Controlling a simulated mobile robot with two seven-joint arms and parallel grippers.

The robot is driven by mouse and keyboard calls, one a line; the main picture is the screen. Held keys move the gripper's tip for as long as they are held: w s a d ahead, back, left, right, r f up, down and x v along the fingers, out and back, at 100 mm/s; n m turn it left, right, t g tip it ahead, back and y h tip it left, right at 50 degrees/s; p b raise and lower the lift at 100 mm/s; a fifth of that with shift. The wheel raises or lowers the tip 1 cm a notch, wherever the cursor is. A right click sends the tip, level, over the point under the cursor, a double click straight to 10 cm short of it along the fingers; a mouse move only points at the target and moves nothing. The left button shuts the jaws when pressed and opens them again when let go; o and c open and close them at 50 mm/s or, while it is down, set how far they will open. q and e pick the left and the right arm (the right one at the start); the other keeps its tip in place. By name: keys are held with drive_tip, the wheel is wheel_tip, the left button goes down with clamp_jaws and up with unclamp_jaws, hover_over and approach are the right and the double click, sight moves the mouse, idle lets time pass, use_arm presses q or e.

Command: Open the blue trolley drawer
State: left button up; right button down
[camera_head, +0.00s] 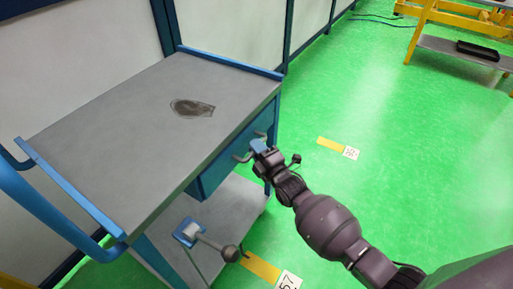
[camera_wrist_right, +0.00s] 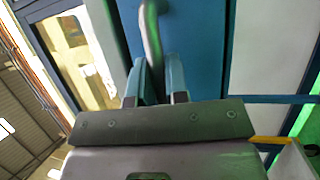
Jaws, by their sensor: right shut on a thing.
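The blue trolley has a grey top (camera_head: 130,110) and stands at the left in the head view. Its blue drawer (camera_head: 215,172) sits under the top on the side facing right, and its front looks about flush with the top's edge. The drawer has a grey bar handle (camera_head: 243,157), which also shows in the right wrist view (camera_wrist_right: 152,35). My right gripper (camera_head: 260,147) is at the handle, with its pale blue fingers (camera_wrist_right: 159,78) shut on the bar. The gripper covers part of the handle. My left gripper is not in view.
A lower grey shelf (camera_head: 225,205) lies under the drawer. A yellow-framed table (camera_head: 445,45) stands at the back right. The green floor (camera_head: 345,105) right of the trolley is mostly clear.

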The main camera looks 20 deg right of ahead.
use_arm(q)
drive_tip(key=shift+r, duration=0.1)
use_arm(e)
drive_tip(key=shift+s+d, duration=0.1)
drive_tip(key=shift+s+d, duration=0.15)
drive_tip(key=shift+s, duration=0.05)
use_arm(q)
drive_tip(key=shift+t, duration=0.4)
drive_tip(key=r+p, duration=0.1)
drive_tip(key=p, duration=0.1)
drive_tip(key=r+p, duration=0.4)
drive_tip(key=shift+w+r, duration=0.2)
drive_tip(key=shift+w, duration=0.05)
use_arm(e)
drive_tip(key=s+d, duration=0.9)
drive_tip(key=s, duration=0.2)
drive_tip(key=s+d, duration=0.8)
drive_tip(key=s, duration=0.3)
drive_tip(key=shift+s+d, duration=0.35)
drive_tip(key=c, duration=1.2)
unclamp_jaws()
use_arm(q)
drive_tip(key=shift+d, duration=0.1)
use_arm(e)
drive_tip(key=shift+o, duration=0.3)
